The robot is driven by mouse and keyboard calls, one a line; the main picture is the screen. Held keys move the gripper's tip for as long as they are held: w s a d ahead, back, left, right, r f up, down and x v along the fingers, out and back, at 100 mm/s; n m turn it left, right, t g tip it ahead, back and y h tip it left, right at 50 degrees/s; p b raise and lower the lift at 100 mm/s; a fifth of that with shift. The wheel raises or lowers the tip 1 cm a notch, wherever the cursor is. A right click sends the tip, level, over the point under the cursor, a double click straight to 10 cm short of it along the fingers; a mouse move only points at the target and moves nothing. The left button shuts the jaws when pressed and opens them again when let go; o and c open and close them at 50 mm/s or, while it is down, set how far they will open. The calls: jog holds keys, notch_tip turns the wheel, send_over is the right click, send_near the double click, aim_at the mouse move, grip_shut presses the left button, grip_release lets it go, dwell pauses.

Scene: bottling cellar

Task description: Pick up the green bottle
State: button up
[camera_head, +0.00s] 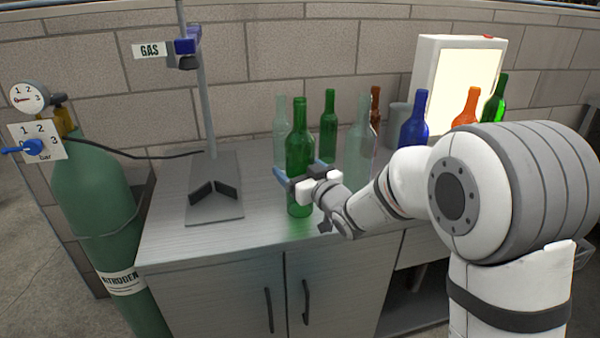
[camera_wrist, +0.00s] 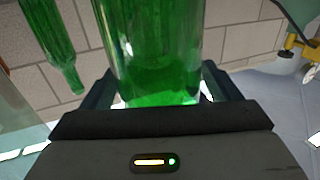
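The green bottle (camera_head: 299,150) stands upright near the front of the steel counter, its base seemingly on the counter top. My gripper (camera_head: 301,173) is at its lower body, with one finger on each side. In the wrist view the bottle (camera_wrist: 155,50) fills the space between my fingers (camera_wrist: 158,82), and narrow light patches show beside it near the finger bases. Whether the fingers press on the glass cannot be told. A second green bottle (camera_head: 328,125) stands farther back and also shows in the wrist view (camera_wrist: 50,35). A third, darker green bottle (camera_head: 496,100) is at the far right.
Clear bottles (camera_head: 281,130) (camera_head: 360,135), a brown bottle (camera_head: 375,105), a blue bottle (camera_head: 414,128) and an orange bottle (camera_head: 467,106) stand around. A stand (camera_head: 215,190) is at left, beside a nitrogen cylinder (camera_head: 95,205). A lit panel (camera_head: 465,70) is behind. The front-left counter is clear.

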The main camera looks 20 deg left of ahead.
aim_at(305, 135)
jog(key=c, duration=1.2)
jog(key=shift+r, duration=0.1)
notch_tip(305, 135, up, 10)
jog(key=shift+f+p, duration=0.1)
jog(key=shift+p, duration=0.85)
